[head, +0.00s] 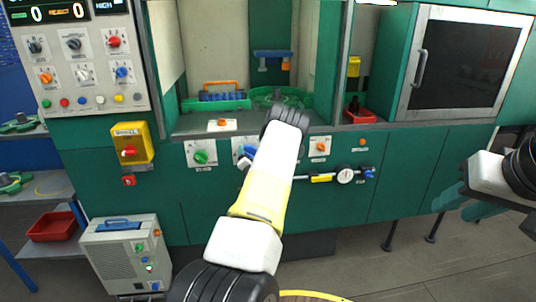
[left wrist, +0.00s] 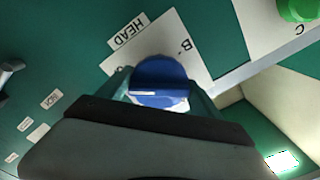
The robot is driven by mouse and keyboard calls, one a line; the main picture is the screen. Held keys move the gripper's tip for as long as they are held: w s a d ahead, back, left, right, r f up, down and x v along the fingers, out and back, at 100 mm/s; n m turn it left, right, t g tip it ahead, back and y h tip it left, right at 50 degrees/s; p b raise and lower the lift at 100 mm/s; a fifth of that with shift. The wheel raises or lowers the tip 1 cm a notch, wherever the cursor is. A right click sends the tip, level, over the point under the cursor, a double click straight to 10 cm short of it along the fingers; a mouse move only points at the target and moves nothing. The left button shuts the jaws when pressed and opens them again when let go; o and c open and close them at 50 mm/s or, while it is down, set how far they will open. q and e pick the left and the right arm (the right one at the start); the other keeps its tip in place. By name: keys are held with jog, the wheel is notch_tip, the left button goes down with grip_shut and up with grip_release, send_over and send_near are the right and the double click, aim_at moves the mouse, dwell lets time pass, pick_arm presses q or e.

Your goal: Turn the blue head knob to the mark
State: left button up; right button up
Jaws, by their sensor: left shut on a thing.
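The blue head knob (left wrist: 160,80) sits on a white plate (left wrist: 165,38) on the green panel, beside a HEAD label (left wrist: 128,31). A letter B with a small tick is printed on the plate. A pale pointer line crosses the knob's face. My left gripper (left wrist: 163,97) is shut on the knob, with a teal finger on each side of it. In the head view the knob (head: 250,152) is partly hidden by my left arm. My right gripper (head: 467,204) hangs at the right edge, away from the panel; its jaw gap is unclear.
A green knob (head: 200,157) is left of the head knob, an orange knob (head: 321,147) right of it. A yellow switch box (head: 131,143) is at left. A grey cabinet unit (head: 125,255) stands on the floor.

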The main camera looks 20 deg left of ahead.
pick_arm(q)
jog(key=shift+s+f, duration=0.1)
jog(key=shift+f, duration=0.05)
jog(key=o, duration=1.3)
jog(key=shift+o, duration=0.5)
jog(key=v, duration=0.7)
jog(key=shift+s+d, duration=0.2)
jog(key=shift+s, duration=0.15)
